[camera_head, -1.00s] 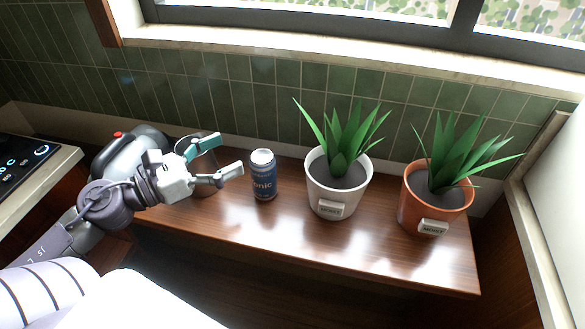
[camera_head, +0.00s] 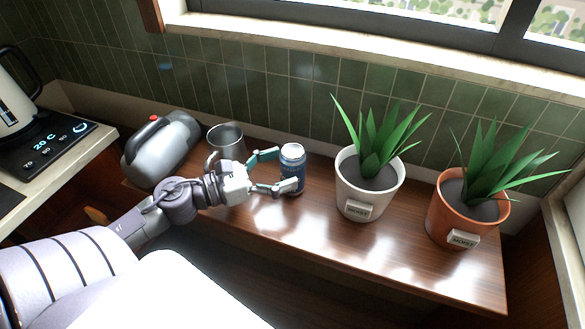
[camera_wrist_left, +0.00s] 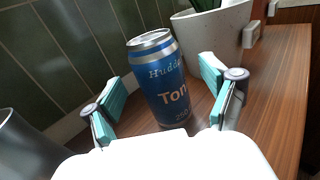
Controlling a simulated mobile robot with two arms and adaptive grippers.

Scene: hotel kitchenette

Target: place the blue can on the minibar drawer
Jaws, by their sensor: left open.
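The blue can (camera_head: 292,172) stands upright on the wooden shelf, left of the white plant pot. It also shows in the left wrist view (camera_wrist_left: 160,82), silver-topped with lettering on its side. My left gripper (camera_head: 279,171) is open with its fingertips at the can. In the left wrist view, the open fingers (camera_wrist_left: 165,95) have the can between and slightly beyond them, with gaps on both sides. My right gripper is not in view. No minibar drawer can be made out.
A white pot (camera_head: 366,200) and a terracotta pot (camera_head: 465,222) with plants stand right. A kettle (camera_head: 14,95) is on the left counter. The shelf's front strip (camera_head: 330,235) is clear.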

